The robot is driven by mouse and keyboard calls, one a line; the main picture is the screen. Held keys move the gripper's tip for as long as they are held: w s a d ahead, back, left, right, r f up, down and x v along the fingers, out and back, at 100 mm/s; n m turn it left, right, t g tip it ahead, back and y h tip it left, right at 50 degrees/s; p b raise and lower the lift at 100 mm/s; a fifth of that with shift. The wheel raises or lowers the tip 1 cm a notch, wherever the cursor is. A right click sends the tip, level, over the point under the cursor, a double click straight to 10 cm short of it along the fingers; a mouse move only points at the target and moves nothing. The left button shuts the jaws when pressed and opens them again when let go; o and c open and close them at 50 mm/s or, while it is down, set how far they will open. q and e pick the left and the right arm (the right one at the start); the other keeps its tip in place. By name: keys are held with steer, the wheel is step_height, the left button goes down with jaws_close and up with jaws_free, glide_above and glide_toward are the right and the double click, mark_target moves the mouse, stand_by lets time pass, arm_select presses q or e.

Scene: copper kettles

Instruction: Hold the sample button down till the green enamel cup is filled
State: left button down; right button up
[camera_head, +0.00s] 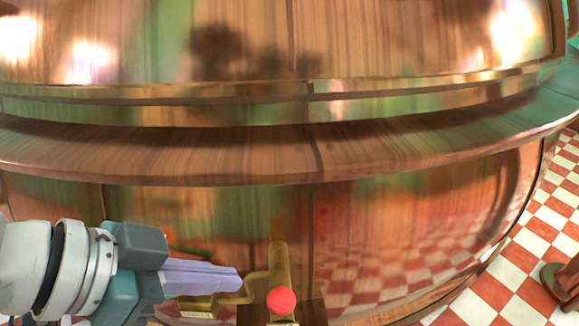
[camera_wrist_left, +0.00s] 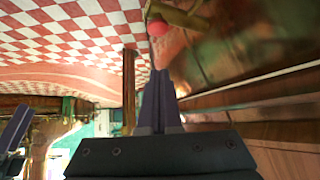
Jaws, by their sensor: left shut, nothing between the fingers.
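A round red knob (camera_head: 281,300), likely the sample button, sits on brass pipework (camera_head: 279,262) low on the copper kettle. It also shows in the left wrist view (camera_wrist_left: 157,28). My left gripper (camera_head: 238,281) is shut and empty. Its violet fingers point right, with tips left of the knob in the head view. In the left wrist view the fingertips (camera_wrist_left: 158,45) appear just below the knob; contact cannot be told. No green enamel cup is visible. A grey-violet piece at the left edge of the left wrist view (camera_wrist_left: 16,126) looks like part of my right gripper.
The large copper kettle (camera_head: 200,155) fills most of the head view, its wide rim jutting out above the pipework. Red and white checkered floor (camera_head: 510,275) shows at right. A wooden post (camera_wrist_left: 129,90) stands in the left wrist view.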

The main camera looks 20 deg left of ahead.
arm_select(q)
steer(key=b, duration=0.5)
glide_above(288, 294)
steer(key=s+a, duration=0.2)
steer(key=f, duration=0.6)
steer(key=shift+s+d+f, duration=0.1)
steer(key=shift+d+f, duration=0.1)
steer(key=shift+f, duration=0.2)
step_height(288, 294, down, 2)
steer(key=shift+s+f+b, duration=0.1)
steer(key=shift+f+b, duration=0.05)
steer(key=shift+b, duration=0.25)
steer(key=shift+a+f, duration=0.1)
steer(key=shift+f, duration=0.3)
